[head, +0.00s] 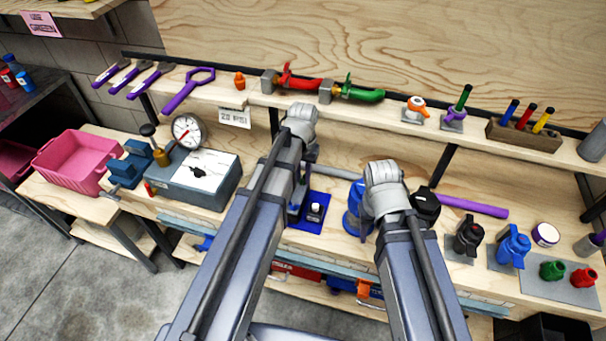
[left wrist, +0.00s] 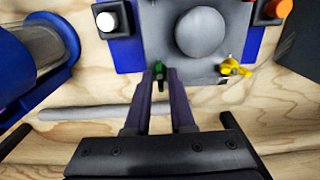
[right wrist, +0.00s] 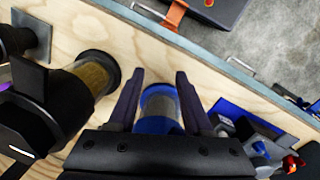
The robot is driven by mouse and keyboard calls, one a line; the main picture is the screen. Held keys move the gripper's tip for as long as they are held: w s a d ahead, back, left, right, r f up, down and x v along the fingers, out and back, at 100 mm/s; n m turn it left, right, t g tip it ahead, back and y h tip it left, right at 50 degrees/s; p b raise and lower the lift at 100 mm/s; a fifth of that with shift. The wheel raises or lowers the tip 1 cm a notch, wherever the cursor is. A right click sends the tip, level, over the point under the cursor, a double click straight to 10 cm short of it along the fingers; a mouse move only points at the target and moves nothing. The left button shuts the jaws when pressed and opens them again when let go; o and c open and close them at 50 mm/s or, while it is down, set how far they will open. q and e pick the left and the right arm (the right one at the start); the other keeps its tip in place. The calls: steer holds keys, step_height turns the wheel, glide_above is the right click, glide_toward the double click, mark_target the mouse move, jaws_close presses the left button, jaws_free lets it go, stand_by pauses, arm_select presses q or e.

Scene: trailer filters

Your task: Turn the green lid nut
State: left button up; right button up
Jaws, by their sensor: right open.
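The green lid nut (left wrist: 159,76) shows in the left wrist view at the near edge of a grey plate with a round grey dome (left wrist: 203,30). My left gripper (left wrist: 161,74) has its fingers drawn close together, with the green nut between the tips. A yellow wing nut (left wrist: 234,68) sits to the right on the same plate. In the head view my arm hides the green nut. My right gripper (right wrist: 159,76) is open, with its fingers on either side of a clear canister with a blue base (right wrist: 158,110). Whether they touch it I cannot tell.
A black-capped canister (right wrist: 82,82) stands beside my right gripper. A grey gauge box (head: 195,178) is left of my arms; black (head: 468,236) and blue (head: 513,245) valves stand right.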

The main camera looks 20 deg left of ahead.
mark_target(303, 178)
arm_select(q)
steer(key=shift+o, duration=1.1)
step_height(303, 178, up, 8)
steer(key=p, duration=0.8)
steer(key=shift+f, duration=0.1)
